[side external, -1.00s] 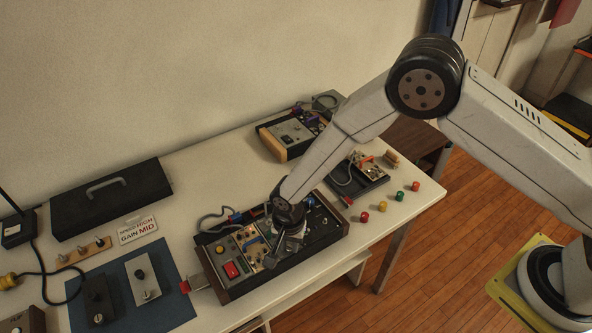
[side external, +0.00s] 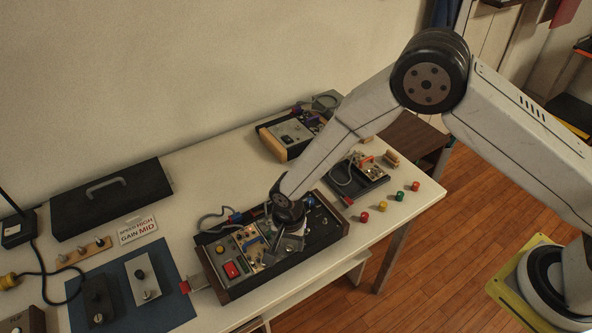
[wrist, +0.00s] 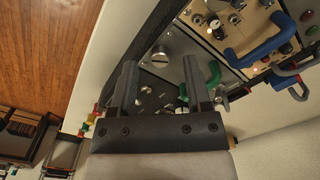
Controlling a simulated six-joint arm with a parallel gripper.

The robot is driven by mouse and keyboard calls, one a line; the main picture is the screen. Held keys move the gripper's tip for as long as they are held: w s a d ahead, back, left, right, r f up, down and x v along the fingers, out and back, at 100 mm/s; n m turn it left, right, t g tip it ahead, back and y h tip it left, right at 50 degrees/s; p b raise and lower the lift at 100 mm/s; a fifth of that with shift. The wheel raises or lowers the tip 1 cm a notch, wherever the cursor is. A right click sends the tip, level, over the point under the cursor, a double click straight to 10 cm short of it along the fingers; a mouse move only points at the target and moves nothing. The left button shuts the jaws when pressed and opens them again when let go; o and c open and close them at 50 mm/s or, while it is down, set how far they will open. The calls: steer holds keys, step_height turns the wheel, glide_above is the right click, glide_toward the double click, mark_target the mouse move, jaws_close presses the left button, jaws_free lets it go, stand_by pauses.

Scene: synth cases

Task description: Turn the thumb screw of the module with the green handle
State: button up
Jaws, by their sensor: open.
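In the wrist view the green handle (wrist: 211,80) stands on a grey module panel (wrist: 182,48). It is beside my right finger and partly hidden by it. A large silver slotted thumb screw (wrist: 159,54) is on the same panel, lying in the picture between and just beyond my fingertips. My gripper (wrist: 160,64) is open with nothing between its fingers; I cannot tell whether a finger touches the panel. In the side view my gripper (side external: 290,244) is low over the middle of the rack (side external: 236,291) and hides the green handle and screw.
A tan module with a blue handle (wrist: 262,46) adjoins the grey panel. A module with a red button (side external: 232,269) is at the rack's left end. Cables (side external: 212,222) loop behind the rack. Several coloured caps (side external: 381,206) stand right of it. A blue mat (side external: 181,309) lies to the left.

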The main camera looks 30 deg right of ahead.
mark_target(290, 246)
steer(key=shift+r, duration=3.45)
steer(key=shift+d+r, duration=0.3)
steer(key=shift+d, duration=0.15)
steer(key=s+d+r+n+t, duration=0.1)
steer(key=s+d+r+n, duration=0.1)
steer(key=d+r, duration=0.4)
steer(key=s+d+r+n, duration=0.2)
steer(key=d+r+n, duration=0.1)
steer(key=d, duration=0.5)
steer(key=s+d+r+n+t, duration=0.1)
steer(key=s+d+r+n, duration=0.3)
steer(key=s+d, duration=0.4)
steer(key=shift+s+d+t, duration=0.25)
steer(key=shift+s+t, duration=0.05)
steer(key=shift+s, duration=0.15)
